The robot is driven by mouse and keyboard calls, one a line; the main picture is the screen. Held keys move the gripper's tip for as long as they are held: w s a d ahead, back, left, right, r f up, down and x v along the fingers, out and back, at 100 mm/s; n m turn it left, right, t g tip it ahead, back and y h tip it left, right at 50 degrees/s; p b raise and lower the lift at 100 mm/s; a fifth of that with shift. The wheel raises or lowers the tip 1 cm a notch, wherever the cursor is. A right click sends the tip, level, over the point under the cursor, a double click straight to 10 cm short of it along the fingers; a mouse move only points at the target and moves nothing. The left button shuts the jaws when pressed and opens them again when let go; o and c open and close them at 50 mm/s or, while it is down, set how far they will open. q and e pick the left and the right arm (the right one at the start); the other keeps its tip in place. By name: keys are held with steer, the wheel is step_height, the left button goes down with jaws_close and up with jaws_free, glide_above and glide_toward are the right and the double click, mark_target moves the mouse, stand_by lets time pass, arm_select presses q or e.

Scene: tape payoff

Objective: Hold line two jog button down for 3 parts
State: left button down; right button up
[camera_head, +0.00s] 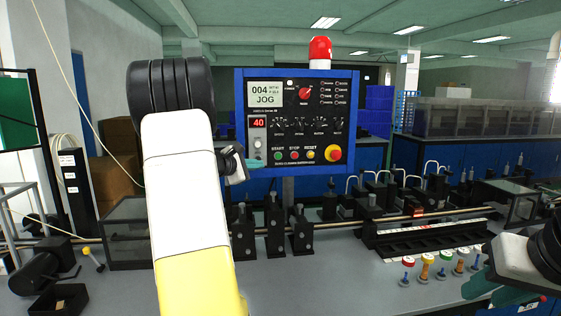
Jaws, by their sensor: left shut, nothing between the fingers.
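A blue-framed control panel (353,120) stands at the middle, facing me. Its display (265,94) reads "004 JOG" and a red readout (258,123) shows 40. Below that readout is a narrow light plate with small round controls (257,134). A green START button (278,155), red STOP button (294,155) and yellow RESET button (311,155) sit in the bottom row. I cannot make out which control is line two jog. My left gripper (258,163) is shut and empty at the panel's lower left; contact is unclear. My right gripper (492,291) is at lower right, its jaw opening unclear.
A red emergency stop (334,154) is on the panel and a red beacon (320,52) on top. Black clamps and a long rod (345,223) run across the grey bench (330,285). Several coloured knobs (425,266) stand near my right gripper.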

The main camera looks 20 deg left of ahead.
mark_target(258, 159)
arm_select(q)
steer(key=shift+w+a, duration=0.45)
steer(key=shift+w, duration=0.25)
steer(key=shift+w+a, duration=0.4)
steer(key=shift+w, duration=0.3)
steer(key=shift+w, duration=0.15)
stand_by(0.9)
steer(key=shift+w+a, duration=0.2)
steer(key=shift+w+a, duration=0.25)
steer(key=shift+w, duration=0.1)
stand_by(4.9)
